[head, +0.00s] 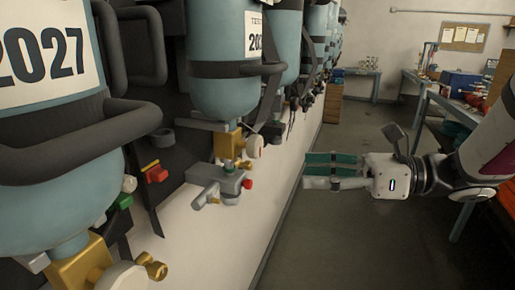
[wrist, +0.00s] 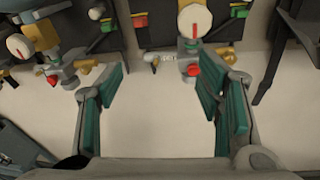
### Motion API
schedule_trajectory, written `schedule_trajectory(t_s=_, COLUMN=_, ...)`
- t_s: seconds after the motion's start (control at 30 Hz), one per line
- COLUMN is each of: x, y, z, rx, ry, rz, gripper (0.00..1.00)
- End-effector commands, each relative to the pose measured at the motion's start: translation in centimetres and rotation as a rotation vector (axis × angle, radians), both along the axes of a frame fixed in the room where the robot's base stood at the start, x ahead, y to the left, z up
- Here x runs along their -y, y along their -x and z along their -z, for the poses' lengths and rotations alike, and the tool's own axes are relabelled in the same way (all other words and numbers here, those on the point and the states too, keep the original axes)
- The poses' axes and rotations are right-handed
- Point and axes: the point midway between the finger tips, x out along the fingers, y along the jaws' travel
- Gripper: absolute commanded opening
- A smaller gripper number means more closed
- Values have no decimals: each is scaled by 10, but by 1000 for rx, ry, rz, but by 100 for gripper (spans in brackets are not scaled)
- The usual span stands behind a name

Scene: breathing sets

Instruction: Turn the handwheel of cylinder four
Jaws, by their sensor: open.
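Several blue cylinders hang upside down in a row along the wall, with valves at their lower ends; the nearest cylinder (head: 50,190) and the second cylinder (head: 225,90) show best. I cannot tell which is cylinder four. The second one's brass valve (head: 228,144) has a grey regulator (head: 217,181) with a red knob (head: 247,184) below. In the wrist view, a white gauge (wrist: 195,20) with a red needle sits above a red knob (wrist: 193,70), beyond my right finger. A handwheel is not clearly distinguishable. My gripper (head: 308,171) is open and empty, right of the cylinders; its green-padded fingers (wrist: 164,72) point toward the wall.
Black cylinder harness frames (head: 135,60) and hoses jut out along the row. A workbench (head: 440,100) with boxes stands at the right. Wooden drawers (head: 333,102) stand farther back. The grey floor (head: 335,225) around my gripper is clear.

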Motion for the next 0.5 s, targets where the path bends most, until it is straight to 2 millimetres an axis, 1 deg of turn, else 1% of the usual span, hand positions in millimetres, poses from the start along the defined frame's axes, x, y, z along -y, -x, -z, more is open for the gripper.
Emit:
schedule_trajectory(t_s=0.03, x=6, y=-11, z=-2, rx=-34, ry=-44, rz=38, gripper=60)
schedule_trajectory(t_s=0.1, x=13, y=-22, z=-4, rx=-62, ry=-90, rz=77, gripper=60)
schedule_trajectory(t_s=0.2, x=17, y=-31, z=-6, rx=-83, ry=-127, rz=106, gripper=60)
schedule_trajectory(t_s=0.27, x=16, y=-34, z=-6, rx=-86, ry=-135, rz=113, gripper=60)
schedule_trajectory(t_s=0.37, x=6, y=-38, z=-7, rx=-86, ry=-136, rz=112, gripper=60)
schedule_trajectory(t_s=0.5, x=-17, y=-44, z=-7, rx=-86, ry=-135, rz=108, gripper=60)
